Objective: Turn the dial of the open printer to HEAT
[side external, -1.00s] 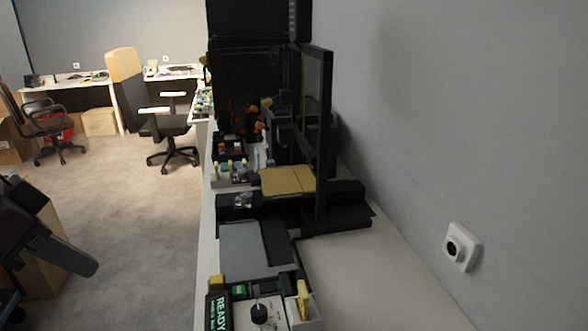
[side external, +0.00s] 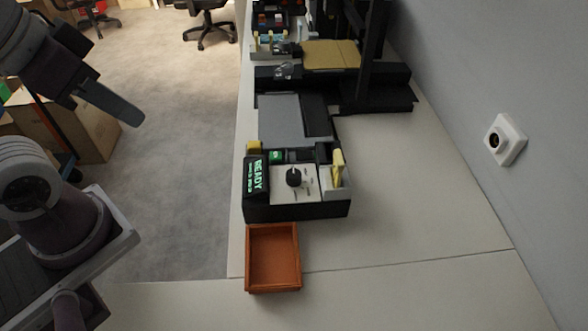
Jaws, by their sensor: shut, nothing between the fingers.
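The open printer (side external: 372,100) stands on the white table with its tan bed (side external: 330,55) and a dark upright frame. Its control box (side external: 297,210) is at the near end, with a green-lit READY display (side external: 256,172) on the left. The black dial (side external: 293,177) sits on a pale panel with small marks around it. The marks are too small to read, so I cannot tell where the dial points. My gripper (side external: 133,114) is shut and empty at the upper left, over the floor side, well apart from the dial.
An empty orange-brown tray (side external: 273,291) lies just in front of the control box. A yellow part (side external: 338,160) stands up at the box's right. The table (side external: 430,210) is clear to the right, up to the wall with a socket (side external: 504,139). Cardboard boxes (side external: 85,130) stand on the floor.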

